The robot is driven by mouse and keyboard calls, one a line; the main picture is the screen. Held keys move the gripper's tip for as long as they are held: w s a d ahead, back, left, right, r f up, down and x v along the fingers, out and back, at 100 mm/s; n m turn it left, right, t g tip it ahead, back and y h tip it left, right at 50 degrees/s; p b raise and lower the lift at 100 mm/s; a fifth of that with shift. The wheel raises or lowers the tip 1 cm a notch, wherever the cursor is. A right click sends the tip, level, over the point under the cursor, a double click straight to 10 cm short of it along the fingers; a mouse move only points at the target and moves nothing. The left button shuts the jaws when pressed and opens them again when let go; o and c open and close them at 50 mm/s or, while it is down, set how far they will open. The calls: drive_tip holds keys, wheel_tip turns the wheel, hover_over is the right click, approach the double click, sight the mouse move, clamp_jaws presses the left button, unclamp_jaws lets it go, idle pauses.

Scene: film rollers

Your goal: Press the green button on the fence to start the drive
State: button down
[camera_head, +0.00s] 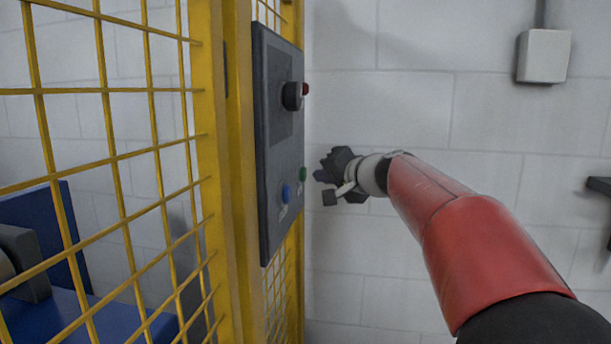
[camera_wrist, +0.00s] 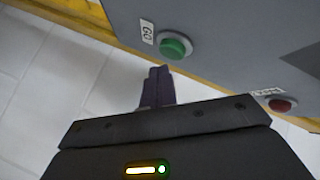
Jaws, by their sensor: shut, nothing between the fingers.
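The green button (camera_head: 302,174) sits low on the dark control panel (camera_head: 270,215), which is fixed to the yellow fence post. In the wrist view the green button (camera_wrist: 175,45) is large, beside a small white label that seems to read "GO". My gripper (camera_head: 322,176) is to the right of the panel at about the button's height. In the wrist view its fingers (camera_wrist: 160,72) are together with nothing between them, and their tips lie just below the button in the picture. A gap seems to remain, but I cannot tell how wide.
A dark knob with a red part (camera_head: 295,95) sticks out higher on the panel. Yellow mesh fence (camera_head: 110,150) is at left, with blue machinery behind. A white brick wall (camera_head: 420,110) carries a grey box (camera_head: 544,56).

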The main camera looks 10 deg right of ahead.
idle(0.7)
drive_tip(key=shift+w+a, duration=0.1)
drive_tip(key=shift+a, duration=0.3)
drive_tip(key=shift+w+a, duration=0.15)
drive_tip(key=shift+a, duration=0.35)
idle(0.7)
drive_tip(key=shift+d, duration=0.15)
drive_tip(key=shift+s+d+b, duration=0.25)
drive_tip(key=shift+d+b, duration=0.4)
drive_tip(key=shift+d, duration=0.05)
drive_tip(key=shift+s+d+b, duration=0.25)
drive_tip(key=shift+d+b, duration=0.05)
drive_tip(key=shift+d, duration=0.5)
drive_tip(key=shift+s+d+b, duration=0.25)
drive_tip(key=shift+s+d, duration=0.05)
drive_tip(key=shift+d, duration=0.5)
drive_tip(key=shift+s+d+b, duration=0.25)
drive_tip(key=shift+d+b, duration=0.05)
drive_tip(key=shift+d, duration=0.5)
